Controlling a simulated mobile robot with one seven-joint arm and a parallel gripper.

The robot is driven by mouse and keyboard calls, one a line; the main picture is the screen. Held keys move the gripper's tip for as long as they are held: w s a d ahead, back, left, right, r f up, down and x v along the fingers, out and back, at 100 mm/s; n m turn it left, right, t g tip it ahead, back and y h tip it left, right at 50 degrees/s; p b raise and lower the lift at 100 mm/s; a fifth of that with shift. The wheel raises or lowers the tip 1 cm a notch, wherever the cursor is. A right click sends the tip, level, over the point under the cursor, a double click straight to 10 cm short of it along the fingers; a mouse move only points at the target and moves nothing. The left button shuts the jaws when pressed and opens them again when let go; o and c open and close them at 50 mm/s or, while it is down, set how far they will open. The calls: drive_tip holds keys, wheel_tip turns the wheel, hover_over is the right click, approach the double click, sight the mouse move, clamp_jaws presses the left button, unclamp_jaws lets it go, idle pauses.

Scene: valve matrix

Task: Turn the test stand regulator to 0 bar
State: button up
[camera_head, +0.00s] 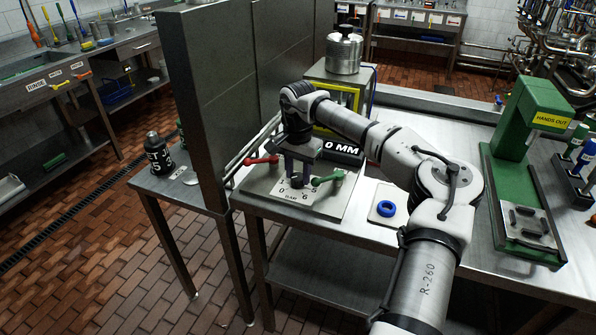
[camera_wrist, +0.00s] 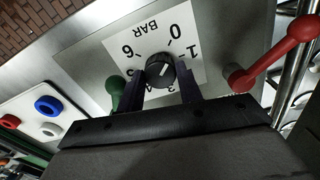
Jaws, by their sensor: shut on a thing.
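The test stand regulator is a black round knob (camera_wrist: 160,70) on a white dial plate (camera_wrist: 115,43) marked BAR. The numbers 0, 1 and 6 read clearly in the wrist view; those by my fingers are partly hidden. A short pale line on the knob's face lies slanted; I cannot tell which number it points to. My gripper (camera_wrist: 159,85) is shut on the knob, with a dark finger on either side. In the head view my gripper (camera_head: 297,178) reaches down over the dial plate (camera_head: 292,200) and hides most of the knob.
A red lever (camera_head: 262,160) and a green lever (camera_head: 328,179) flank the dial closely. A black display reading 0 MM (camera_head: 343,150) stands behind. A blue ring (camera_head: 387,208) lies to the right, and a green press (camera_head: 522,150) stands farther right. A tall grey partition (camera_head: 205,100) rises at the left.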

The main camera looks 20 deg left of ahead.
drive_tip(key=shift+r+n, duration=0.1)
drive_tip(key=shift+n, duration=0.3)
drive_tip(key=o, duration=1)
